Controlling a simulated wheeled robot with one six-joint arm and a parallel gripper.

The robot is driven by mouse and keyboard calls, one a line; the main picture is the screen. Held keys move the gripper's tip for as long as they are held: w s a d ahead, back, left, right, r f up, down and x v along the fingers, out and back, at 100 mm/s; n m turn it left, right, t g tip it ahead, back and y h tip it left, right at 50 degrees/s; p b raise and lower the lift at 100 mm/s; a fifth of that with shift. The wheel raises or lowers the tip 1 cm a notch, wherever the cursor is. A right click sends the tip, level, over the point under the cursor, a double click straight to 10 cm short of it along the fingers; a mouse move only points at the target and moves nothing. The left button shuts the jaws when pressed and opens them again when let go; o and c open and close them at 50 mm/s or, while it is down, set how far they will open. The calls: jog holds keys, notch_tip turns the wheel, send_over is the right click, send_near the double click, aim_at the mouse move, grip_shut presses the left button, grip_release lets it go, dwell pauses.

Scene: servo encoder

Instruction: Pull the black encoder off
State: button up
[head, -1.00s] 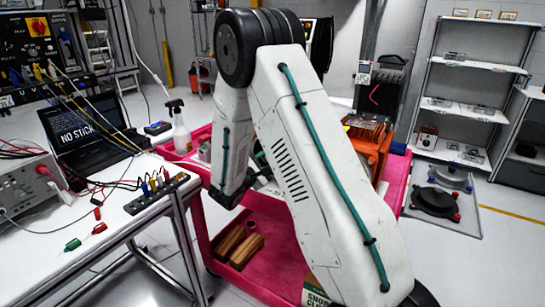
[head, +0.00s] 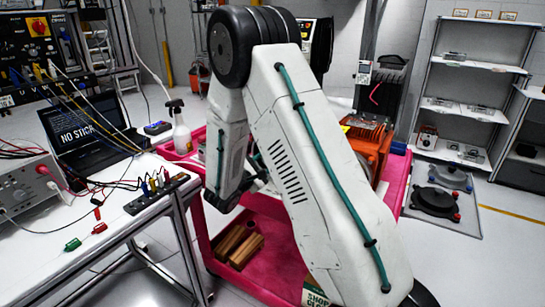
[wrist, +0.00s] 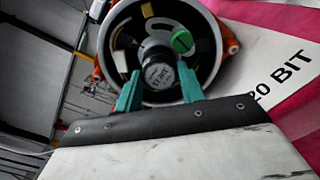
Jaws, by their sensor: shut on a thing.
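A green round part (wrist: 182,41) shows just right of the encoder. In the head view my arm hides the gripper and encoder; the orange motor (head: 372,145) shows behind it.
The motor stands on a pink cart (head: 398,185), with wood blocks (head: 238,247) on its lower shelf. A spray bottle (head: 180,130) is at the cart's back left. A white bench (head: 85,235) with cables stands close on the left.

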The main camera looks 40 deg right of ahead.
jog(key=shift+s+a, duration=0.2)
jog(key=shift+a, duration=0.35)
jog(key=shift+a, duration=0.1)
jog(key=shift+v, duration=2.95)
